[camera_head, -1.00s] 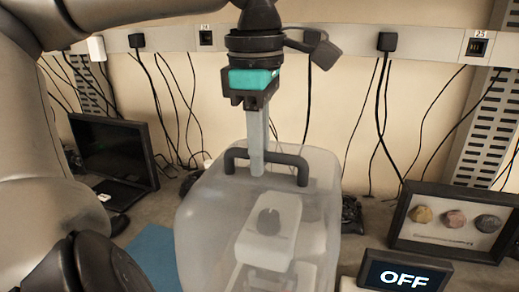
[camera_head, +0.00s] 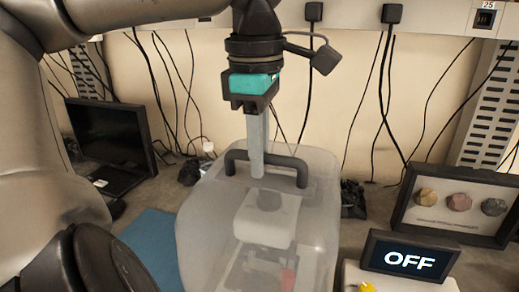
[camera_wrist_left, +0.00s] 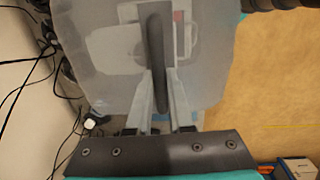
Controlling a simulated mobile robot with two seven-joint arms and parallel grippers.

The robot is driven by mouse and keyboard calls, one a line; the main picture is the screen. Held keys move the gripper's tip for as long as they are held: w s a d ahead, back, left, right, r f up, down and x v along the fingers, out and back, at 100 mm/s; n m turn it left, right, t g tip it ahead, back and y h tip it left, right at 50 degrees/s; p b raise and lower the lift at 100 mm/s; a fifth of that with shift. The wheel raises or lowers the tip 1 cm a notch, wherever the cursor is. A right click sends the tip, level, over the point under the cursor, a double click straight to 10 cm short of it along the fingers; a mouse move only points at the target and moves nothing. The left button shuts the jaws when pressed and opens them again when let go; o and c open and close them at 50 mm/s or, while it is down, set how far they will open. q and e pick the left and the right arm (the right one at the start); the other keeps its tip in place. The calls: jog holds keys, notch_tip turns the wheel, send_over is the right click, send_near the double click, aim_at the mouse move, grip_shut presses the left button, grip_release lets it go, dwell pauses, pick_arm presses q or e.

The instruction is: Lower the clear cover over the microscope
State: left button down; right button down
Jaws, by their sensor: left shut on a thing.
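The clear cover (camera_head: 205,225) is a frosted, see-through box with a black bar handle (camera_head: 290,168) on top. My left gripper (camera_head: 257,165) is shut on the middle of that handle, fingers pointing down. In the left wrist view the fingers (camera_wrist_left: 163,100) close on the handle (camera_wrist_left: 155,55). The white microscope (camera_head: 265,222) shows blurred through the cover, with its top below the handle and a darker part and a red spot lower down. The cover's lower edge is out of the head view, so its height above the bench cannot be told. My right gripper is not visible.
At the right stand a lit "OFF" display (camera_head: 408,258) and a framed set of rocks (camera_head: 455,205). A black monitor (camera_head: 110,135) is at the back left. A blue mat (camera_head: 150,245) lies left of the cover. Cables hang along the back wall.

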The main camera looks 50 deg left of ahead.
pick_arm(q)
jog(key=shift+f, duration=0.25)
jog(key=shift+d+f+b, duration=0.1)
jog(key=shift+f+b, duration=0.65)
jog(key=shift+f, duration=0.1)
jog(key=c, duration=0.7)
grip_release()
jog(key=shift+c, duration=0.2)
jog(key=shift+s, duration=0.1)
jog(key=shift+r, duration=0.1)
notch_tip(320, 180, up, 15)
jog(key=s+p, duration=0.1)
jog(key=p, duration=0.3)
jog(key=shift+d, duration=0.35)
